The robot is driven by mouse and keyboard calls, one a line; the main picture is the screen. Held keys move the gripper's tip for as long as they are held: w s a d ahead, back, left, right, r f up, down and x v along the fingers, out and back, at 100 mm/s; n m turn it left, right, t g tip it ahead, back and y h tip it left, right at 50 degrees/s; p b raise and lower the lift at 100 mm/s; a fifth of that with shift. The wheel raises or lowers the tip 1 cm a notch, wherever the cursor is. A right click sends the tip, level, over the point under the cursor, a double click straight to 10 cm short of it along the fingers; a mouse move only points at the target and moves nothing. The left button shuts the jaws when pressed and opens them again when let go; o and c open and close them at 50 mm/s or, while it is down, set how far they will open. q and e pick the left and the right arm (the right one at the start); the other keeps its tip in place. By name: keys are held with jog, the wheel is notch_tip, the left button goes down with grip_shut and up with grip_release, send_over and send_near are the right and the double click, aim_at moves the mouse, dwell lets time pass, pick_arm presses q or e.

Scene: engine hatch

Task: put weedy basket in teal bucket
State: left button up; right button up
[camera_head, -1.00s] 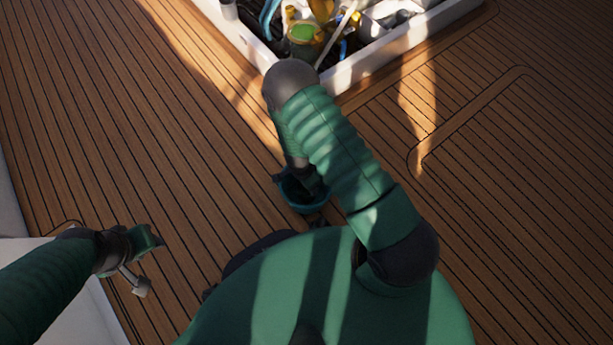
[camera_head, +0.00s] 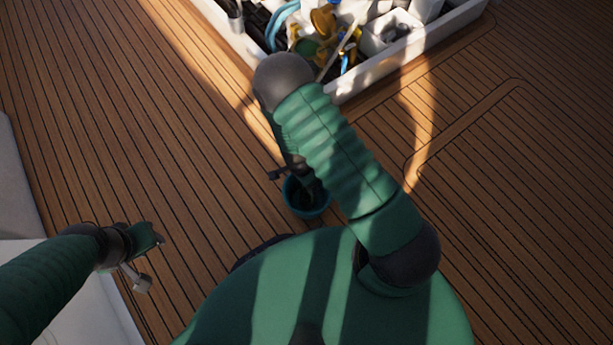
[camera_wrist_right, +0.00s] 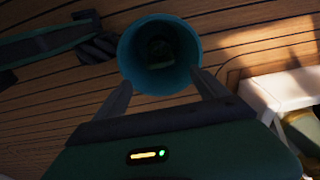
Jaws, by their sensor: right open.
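The teal bucket (camera_head: 307,211) stands on the wooden deck just in front of my body, partly hidden by my right arm. In the right wrist view, the bucket (camera_wrist_right: 130,55) is seen into from its mouth. A small dark greenish thing (camera_wrist_right: 160,48) lies inside at the bottom; it may be the weedy basket, but it is too dark to be sure. My right gripper (camera_wrist_right: 161,82) is open and empty, its fingers apart near the bucket's rim. In the head view it is mostly hidden behind my forearm. My left gripper (camera_head: 150,256) is off to the left, above the deck.
A white-rimmed engine hatch (camera_head: 385,64) full of machinery and hoses lies at the top, beyond my right elbow. A pale bench or wall (camera_head: 60,290) is at the lower left. The wooden deck (camera_head: 140,130) is clear on the left and right.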

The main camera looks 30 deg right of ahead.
jog(key=w+a+r+n+y, duration=0.1)
jog(key=a+r+n, duration=0.1)
jog(key=r, duration=0.3)
jog(key=w+a+r+n, duration=0.1)
jog(key=w+r+n, duration=0.1)
jog(key=r, duration=0.3)
jog(key=s+r+n+t, duration=0.1)
jog(key=s+r+n, duration=0.2)
jog(key=r+n, duration=0.3)
jog(key=s+r+n+t, duration=0.1)
jog(key=s+r+n, duration=0.3)
jog(key=r+n, duration=0.3)
notch_tip(320, 180, up, 5)
jog(key=shift+s+r, duration=0.15)
jog(key=shift+s, duration=0.05)
